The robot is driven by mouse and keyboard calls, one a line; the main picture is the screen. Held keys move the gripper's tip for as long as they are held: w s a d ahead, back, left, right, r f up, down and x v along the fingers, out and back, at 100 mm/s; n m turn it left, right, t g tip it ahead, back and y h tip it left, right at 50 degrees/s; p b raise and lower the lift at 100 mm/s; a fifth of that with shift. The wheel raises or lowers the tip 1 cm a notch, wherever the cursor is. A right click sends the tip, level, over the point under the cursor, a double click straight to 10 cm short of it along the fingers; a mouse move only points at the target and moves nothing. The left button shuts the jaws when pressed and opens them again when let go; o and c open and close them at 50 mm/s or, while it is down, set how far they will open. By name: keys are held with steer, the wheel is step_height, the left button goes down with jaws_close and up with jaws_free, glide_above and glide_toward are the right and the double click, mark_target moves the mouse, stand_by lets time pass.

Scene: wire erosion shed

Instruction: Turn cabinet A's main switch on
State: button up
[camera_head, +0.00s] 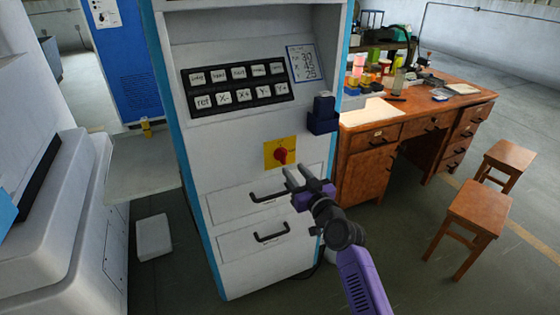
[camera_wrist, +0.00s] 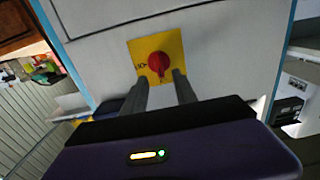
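The cabinet (camera_head: 225,150) is white with blue edges and stands in the middle of the head view. Its main switch, a red rotary knob (camera_head: 281,155) on a yellow plate (camera_head: 270,148), sits on the front above the drawers. My gripper (camera_head: 292,177) is in front of the cabinet, just below and right of the knob in the head view. In the wrist view the red knob (camera_wrist: 159,62) lies ahead of the two grey fingers (camera_wrist: 160,82), which are parted with nothing between them. Whether the fingertips touch the plate I cannot tell.
A black button panel (camera_head: 238,88) and a dark blue holder (camera_head: 323,115) are above the switch. Two drawer handles (camera_head: 270,235) stick out below it. A wooden desk (camera_head: 400,125) with clutter stands at the right, with two stools (camera_head: 480,215). A white machine (camera_head: 70,200) is at the left.

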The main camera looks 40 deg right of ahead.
mark_target(285, 158)
steer(key=x, duration=0.6)
steer(key=shift+w+d, duration=0.15)
steer(key=shift+w, duration=0.15)
jaws_close()
